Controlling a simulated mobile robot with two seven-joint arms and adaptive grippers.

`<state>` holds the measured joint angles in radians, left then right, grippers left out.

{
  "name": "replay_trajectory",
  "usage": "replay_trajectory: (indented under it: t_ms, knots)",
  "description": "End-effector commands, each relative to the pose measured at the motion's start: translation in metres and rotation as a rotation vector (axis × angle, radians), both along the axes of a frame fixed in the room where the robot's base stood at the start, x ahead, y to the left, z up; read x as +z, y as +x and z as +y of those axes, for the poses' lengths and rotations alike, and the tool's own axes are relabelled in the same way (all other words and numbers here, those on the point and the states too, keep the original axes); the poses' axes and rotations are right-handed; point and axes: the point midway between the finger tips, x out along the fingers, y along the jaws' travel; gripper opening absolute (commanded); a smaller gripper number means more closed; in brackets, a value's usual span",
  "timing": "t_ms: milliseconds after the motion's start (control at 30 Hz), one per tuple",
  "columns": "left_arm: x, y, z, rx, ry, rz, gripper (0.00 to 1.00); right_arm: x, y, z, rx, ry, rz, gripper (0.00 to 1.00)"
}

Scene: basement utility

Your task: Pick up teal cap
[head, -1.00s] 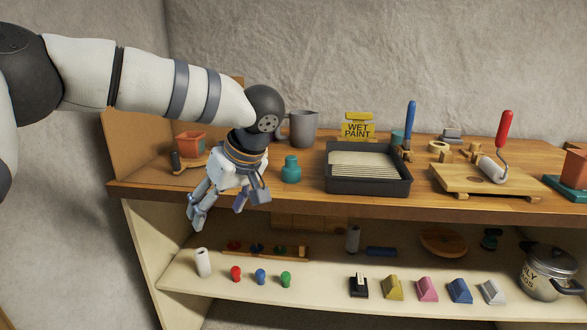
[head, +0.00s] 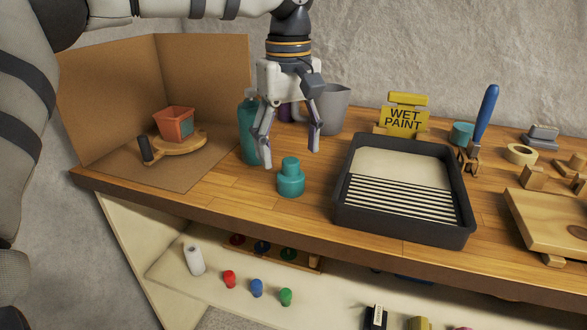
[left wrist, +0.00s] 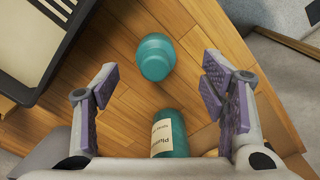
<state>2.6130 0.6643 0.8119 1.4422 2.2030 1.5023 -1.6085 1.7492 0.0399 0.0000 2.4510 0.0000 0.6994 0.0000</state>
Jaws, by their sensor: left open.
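The teal cap (head: 291,181), a small stepped piece, stands on the wooden bench top left of the paint tray. It also shows in the left wrist view (left wrist: 154,57), ahead of the fingers and midway between them. My left gripper (head: 290,154) points down with its fingers spread, above and a little behind the cap. In the left wrist view my left gripper (left wrist: 160,84) is open and empty. A taller teal bottle (head: 249,128) with a label stands behind the left finger; its label partly shows in the left wrist view (left wrist: 169,134). My right gripper is not seen.
A black paint tray (head: 345,218) stands close right of the cap. A grey pitcher (head: 330,108) and a yellow wet paint sign (head: 404,119) are behind. An orange pot (head: 174,124) on a wooden paddle is at left. The bench's front edge is near.

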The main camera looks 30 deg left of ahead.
Motion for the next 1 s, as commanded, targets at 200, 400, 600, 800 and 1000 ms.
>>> replay_trajectory:
  t_ms: [200, 400, 600, 800, 1000]
  knots:
    - [-0.034, 0.003, 0.002, 0.001, 0.001, 0.003, 0.66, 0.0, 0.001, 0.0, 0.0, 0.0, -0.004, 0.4]
    - [-0.06, 0.004, 0.002, 0.001, 0.0, -0.001, 0.66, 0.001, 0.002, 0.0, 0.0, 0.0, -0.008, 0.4]
    - [-0.061, 0.004, 0.002, 0.001, 0.001, -0.002, 0.66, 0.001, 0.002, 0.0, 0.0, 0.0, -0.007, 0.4]
    - [-0.061, 0.004, 0.002, 0.001, 0.001, -0.002, 0.28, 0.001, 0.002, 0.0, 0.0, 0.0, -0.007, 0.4]
    - [-0.061, 0.004, 0.002, 0.001, 0.0, -0.001, 0.25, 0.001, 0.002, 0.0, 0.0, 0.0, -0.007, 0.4]
